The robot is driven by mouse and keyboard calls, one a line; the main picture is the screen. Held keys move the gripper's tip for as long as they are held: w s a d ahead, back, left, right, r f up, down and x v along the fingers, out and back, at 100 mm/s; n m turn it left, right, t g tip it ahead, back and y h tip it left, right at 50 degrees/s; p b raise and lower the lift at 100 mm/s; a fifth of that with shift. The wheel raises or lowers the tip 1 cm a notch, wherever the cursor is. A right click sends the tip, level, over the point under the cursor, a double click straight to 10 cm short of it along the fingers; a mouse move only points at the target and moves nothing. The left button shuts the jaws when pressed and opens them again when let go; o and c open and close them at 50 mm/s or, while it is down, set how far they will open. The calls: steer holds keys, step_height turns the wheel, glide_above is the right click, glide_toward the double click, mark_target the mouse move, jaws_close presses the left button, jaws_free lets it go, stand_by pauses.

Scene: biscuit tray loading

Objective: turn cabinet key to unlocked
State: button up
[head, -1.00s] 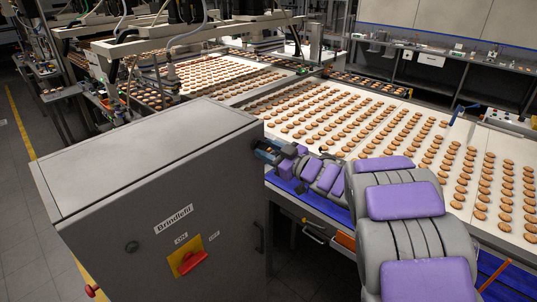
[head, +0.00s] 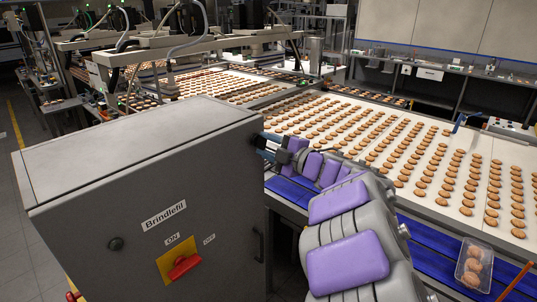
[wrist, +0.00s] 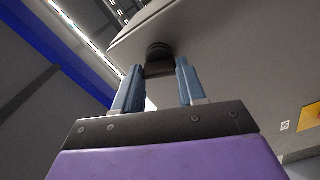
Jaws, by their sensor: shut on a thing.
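The grey cabinet (head: 150,210) stands at the left front in the head view, with its front face towards me. In the wrist view a dark, rounded knob-like key (wrist: 158,58) sits on the cabinet face near its top edge. My gripper (wrist: 157,88) has one blue finger on each side of it and is shut on it. In the head view my gripper (head: 266,146) is at the cabinet's upper right corner, and the key there is mostly hidden. I cannot tell which way the key is turned.
A red rotary switch (head: 184,266) on a yellow plate, a round dark lock (head: 115,244) and a handle (head: 258,245) are on the cabinet front. A white conveyor (head: 440,170) of biscuits lies behind. A clear tray (head: 486,252) with biscuits sits on the blue belt (head: 425,240).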

steer(key=shift+f+n+b, duration=0.15)
steer(key=shift+n+b, duration=0.65)
steer(key=shift+n, duration=0.25)
steer(key=shift+f+n+b, duration=0.1)
steer(key=shift+n+b, duration=0.65)
steer(key=shift+n, duration=0.3)
steer(key=o, duration=1.1)
steer(key=shift+a, duration=0.2)
steer(key=shift+c, duration=0.2)
steer(key=shift+r, duration=0.1)
steer(key=shift+s+d, duration=0.25)
steer(key=shift+d, duration=0.2)
steer(key=p+v, duration=0.2)
steer(key=v, duration=1.4)
steer(key=shift+s, duration=0.2)
steer(key=shift+d, duration=0.15)
